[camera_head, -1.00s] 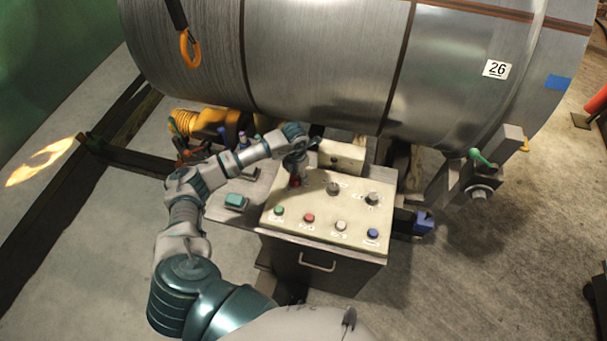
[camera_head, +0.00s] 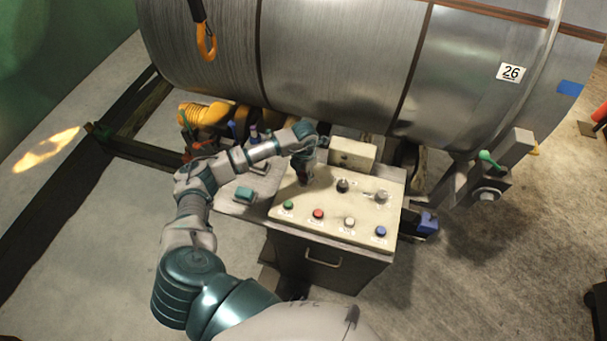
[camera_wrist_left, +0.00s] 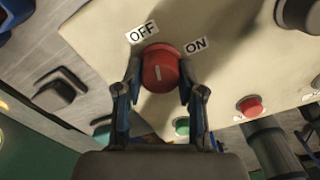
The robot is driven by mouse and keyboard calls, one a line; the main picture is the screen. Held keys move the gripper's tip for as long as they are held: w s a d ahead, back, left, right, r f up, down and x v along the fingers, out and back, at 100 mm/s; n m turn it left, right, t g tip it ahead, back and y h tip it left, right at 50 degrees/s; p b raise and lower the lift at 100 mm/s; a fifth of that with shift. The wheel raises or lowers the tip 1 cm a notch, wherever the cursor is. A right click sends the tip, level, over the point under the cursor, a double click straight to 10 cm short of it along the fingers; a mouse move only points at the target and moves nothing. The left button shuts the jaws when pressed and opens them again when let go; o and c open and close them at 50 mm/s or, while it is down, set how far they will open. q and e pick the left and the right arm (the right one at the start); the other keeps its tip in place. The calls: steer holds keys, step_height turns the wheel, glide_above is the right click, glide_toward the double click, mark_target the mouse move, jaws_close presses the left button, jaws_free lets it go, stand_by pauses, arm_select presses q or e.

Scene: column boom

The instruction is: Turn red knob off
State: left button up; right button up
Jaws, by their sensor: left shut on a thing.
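The red knob (camera_wrist_left: 160,66) is on the beige control panel (camera_wrist_left: 105,30), with an OFF label (camera_wrist_left: 142,32) at its upper left and an ON label (camera_wrist_left: 196,45) at its upper right. A short pale mark on its face is near upright in the left wrist view, leaning slightly left. My left gripper (camera_wrist_left: 157,88) is shut on the knob, a finger on each side. In the head view my left gripper (camera_head: 303,177) reaches down to the panel's far left corner and hides the knob. My right gripper is not in view.
A teal switch (camera_head: 244,195) is to the left.

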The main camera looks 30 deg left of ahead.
arm_select(q)
steer(key=shift+w+r, duration=0.2)
steer(key=shift+w, duration=0.1)
steer(key=o, duration=1.1)
steer(key=shift+w, duration=0.1)
steer(key=shift+o, duration=0.2)
steer(key=shift+f, duration=0.2)
steer(key=shift+r, duration=0.15)
step_height(320, 180, up, 12)
steer(key=shift+f, duration=0.2)
steer(key=shift+w+a, duration=0.1)
